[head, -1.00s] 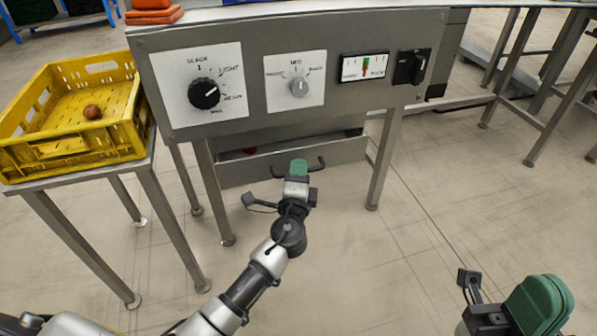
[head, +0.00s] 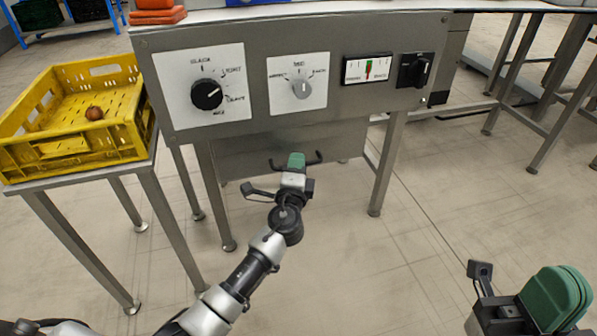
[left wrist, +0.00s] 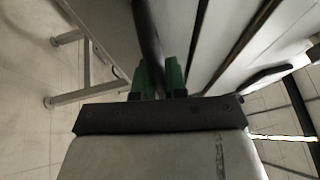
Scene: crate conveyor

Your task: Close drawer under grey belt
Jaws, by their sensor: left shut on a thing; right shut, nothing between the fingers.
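The grey drawer (head: 245,150) sits under the grey control panel (head: 350,105) of the belt stand. Only its front shows below the panel; its inside is hidden. Its black bar handle (head: 317,158) is on the front. My left gripper (head: 296,162) is shut on the handle. In the left wrist view the green fingers of my left gripper (left wrist: 160,78) sit on both sides of the dark handle bar (left wrist: 148,35). My right gripper (head: 556,300) is at the lower right, shut and empty, away from the drawer.
A yellow crate (head: 130,125) with a round brown item (head: 94,113) stands on a metal stand at the left. The panel carries a black dial (head: 206,95), a grey dial (head: 303,90) and a black switch (head: 413,71). Stand legs flank the drawer. The floor in front is clear.

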